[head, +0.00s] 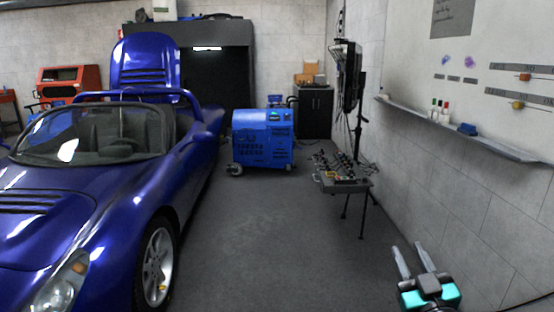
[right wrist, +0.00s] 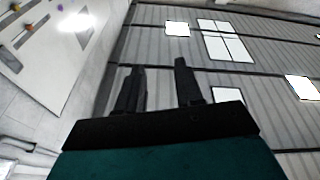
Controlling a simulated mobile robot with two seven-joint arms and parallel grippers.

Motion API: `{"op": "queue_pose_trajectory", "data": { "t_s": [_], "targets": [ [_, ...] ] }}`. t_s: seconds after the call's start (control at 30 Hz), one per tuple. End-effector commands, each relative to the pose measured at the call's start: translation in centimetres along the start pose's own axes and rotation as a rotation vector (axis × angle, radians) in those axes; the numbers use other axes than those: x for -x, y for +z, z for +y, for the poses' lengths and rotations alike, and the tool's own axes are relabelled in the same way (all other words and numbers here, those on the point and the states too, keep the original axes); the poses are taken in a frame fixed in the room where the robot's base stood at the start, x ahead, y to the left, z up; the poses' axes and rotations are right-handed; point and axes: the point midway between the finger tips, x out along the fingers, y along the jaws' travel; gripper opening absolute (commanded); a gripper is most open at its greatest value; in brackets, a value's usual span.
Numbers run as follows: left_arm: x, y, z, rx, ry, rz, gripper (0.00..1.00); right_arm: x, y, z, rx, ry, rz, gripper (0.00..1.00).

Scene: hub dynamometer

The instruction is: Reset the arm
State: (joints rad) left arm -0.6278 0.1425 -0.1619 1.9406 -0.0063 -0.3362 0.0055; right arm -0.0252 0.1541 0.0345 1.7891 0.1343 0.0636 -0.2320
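My right gripper (head: 413,262) shows at the lower right of the head view, near the right wall. Its two fingers point up and away, set apart with nothing between them. In the right wrist view the same gripper (right wrist: 160,88) has its fingers apart and empty, with the ceiling and wall behind them. My left gripper is in neither view.
A blue open-top car (head: 95,185) fills the left side. A blue wheeled machine (head: 262,142) stands at the back, and a cluttered tool stand (head: 345,182) at the right. A wall ledge (head: 460,133) holds markers. The grey floor (head: 255,245) between is clear.

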Motion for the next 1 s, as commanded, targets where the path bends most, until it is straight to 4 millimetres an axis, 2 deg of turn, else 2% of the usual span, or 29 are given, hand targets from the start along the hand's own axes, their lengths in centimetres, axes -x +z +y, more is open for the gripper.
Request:
{"op": "queue_pose_trajectory", "data": {
  "t_s": [0.03, 0.17, 0.2, 0.3, 0.4, 0.5, 0.6, 0.67, 0.93, 1.0],
  "targets": [
    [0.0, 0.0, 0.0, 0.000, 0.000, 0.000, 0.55, 2.6, 2.7, -2.0, -0.017, -0.047, -0.093, 0.36],
    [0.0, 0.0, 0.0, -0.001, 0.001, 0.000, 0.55, 9.6, 8.3, -6.6, -0.069, -0.153, -0.325, 0.36],
    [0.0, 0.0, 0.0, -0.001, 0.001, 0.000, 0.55, 11.9, 9.7, -7.8, -0.085, -0.182, -0.395, 0.36],
    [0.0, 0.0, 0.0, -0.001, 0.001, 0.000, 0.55, 17.7, 12.4, -10.5, -0.122, -0.241, -0.557, 0.36],
    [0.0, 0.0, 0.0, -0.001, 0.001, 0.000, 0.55, 22.5, 13.9, -12.4, -0.150, -0.282, -0.686, 0.36],
    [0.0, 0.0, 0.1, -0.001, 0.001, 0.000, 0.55, 25.9, 14.7, -13.6, -0.169, -0.307, -0.772, 0.36],
    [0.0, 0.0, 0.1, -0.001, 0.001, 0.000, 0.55, 27.6, 15.0, -14.1, -0.179, -0.318, -0.816, 0.36],
    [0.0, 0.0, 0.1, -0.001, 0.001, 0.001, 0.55, 27.9, 15.0, -14.2, -0.182, -0.320, -0.827, 0.36],
    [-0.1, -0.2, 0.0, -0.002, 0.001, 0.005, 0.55, 28.0, 15.1, -14.2, -0.181, -0.321, -0.828, 0.36],
    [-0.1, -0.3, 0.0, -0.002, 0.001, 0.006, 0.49, 27.9, 15.1, -14.2, -0.181, -0.321, -0.827, 0.36]
  ]
}}
